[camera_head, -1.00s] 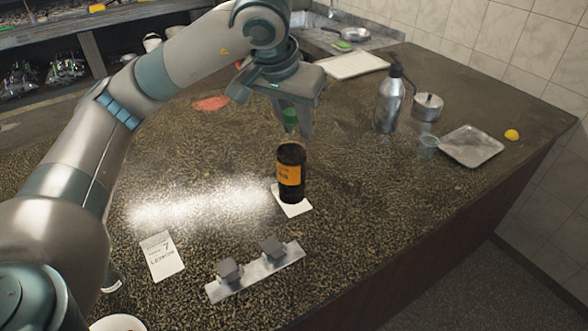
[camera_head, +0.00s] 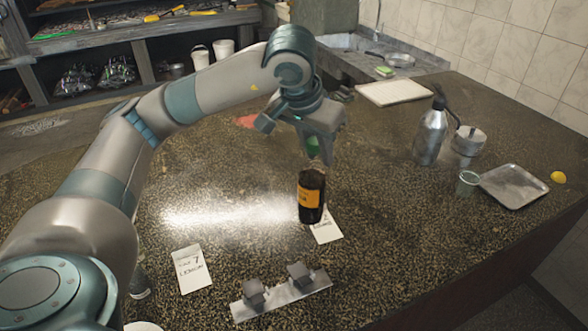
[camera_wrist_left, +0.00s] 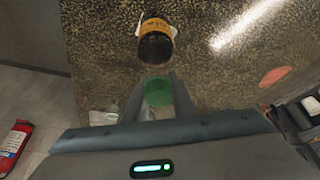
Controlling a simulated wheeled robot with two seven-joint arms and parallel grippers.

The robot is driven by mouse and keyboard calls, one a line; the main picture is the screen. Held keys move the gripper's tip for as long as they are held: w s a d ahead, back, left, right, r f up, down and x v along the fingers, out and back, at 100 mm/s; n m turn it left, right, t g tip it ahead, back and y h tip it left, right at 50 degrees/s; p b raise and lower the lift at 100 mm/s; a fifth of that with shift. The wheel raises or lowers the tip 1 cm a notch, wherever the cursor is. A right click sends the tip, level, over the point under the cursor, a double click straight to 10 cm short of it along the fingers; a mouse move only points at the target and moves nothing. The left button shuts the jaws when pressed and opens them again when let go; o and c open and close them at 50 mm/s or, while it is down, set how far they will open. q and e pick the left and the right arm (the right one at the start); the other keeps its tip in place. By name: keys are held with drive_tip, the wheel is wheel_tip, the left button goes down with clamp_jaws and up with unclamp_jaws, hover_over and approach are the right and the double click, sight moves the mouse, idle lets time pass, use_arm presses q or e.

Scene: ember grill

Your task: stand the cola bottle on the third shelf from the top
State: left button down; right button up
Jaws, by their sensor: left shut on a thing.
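The cola bottle (camera_head: 311,196) is dark with an orange label and hangs upright in the head view beneath my left gripper (camera_head: 314,152). The gripper is shut on its green top. In the left wrist view the green top (camera_wrist_left: 158,90) sits between the fingers and the bottle's dark body (camera_wrist_left: 155,45) shows beyond. I cannot tell how high its base is above the counter. A shelving unit (camera_head: 140,38) stands at the far left with goods on it; its full height is out of view. My right gripper is not in view.
The speckled counter (camera_head: 400,230) holds a white card (camera_head: 327,232) beside the bottle, a "7" card (camera_head: 191,270), and a metal holder (camera_head: 285,298). At right are a metal bottle (camera_head: 430,135), a pot (camera_head: 468,142), a cup (camera_head: 467,184) and a tray (camera_head: 513,186).

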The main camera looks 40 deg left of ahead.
use_arm(q)
drive_tip(key=a+f+p, duration=0.2)
drive_tip(key=a+f, duration=0.2)
drive_tip(key=a, duration=0.3)
drive_tip(key=shift+a+f+p, duration=0.2)
drive_tip(key=shift+a+p, duration=0.1)
drive_tip(key=shift+p, duration=0.05)
drive_tip(key=shift+w, duration=0.1)
wheel_tip(320, 180, down, 4)
drive_tip(key=shift+p, duration=1.15)
